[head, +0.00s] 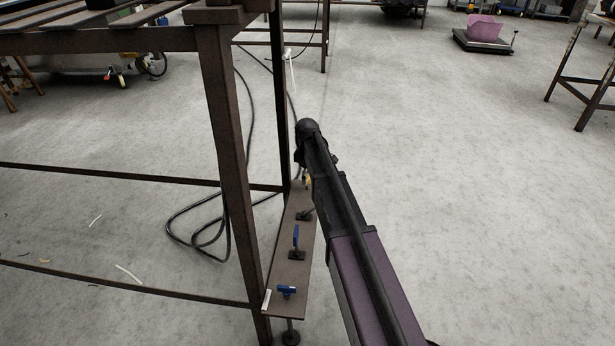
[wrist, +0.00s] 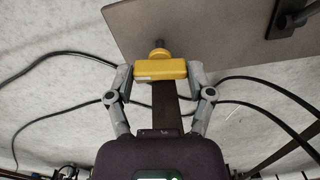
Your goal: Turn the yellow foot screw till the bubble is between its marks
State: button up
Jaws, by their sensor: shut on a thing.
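My gripper (wrist: 161,78) is shut on the knob, one finger at each end. In the head view a small bit of yellow (head: 308,181) shows at the far end of the long plate (head: 291,270), beside my dark arm. My gripper is hidden there behind the arm. I cannot make out a bubble or its marks in either view.
Black cables (head: 200,240) loop on the floor. Open floor lies to the right.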

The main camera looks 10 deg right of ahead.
jog(key=o, duration=1.1)
jog(key=shift+m, duration=0.4)
jog(key=shift+m, duration=1.4)
jog(key=m, duration=0.8)
jog(key=shift+m, duration=0.4)
jog(key=m, duration=0.3)
jog(key=shift+m, duration=0.3)
notch_tip(320, 180, up, 14)
jog(key=p, duration=1.4)
jog(key=s+r+n+p, duration=0.1)
jog(key=s+r+p, duration=0.9)
jog(key=r+p, duration=0.5)
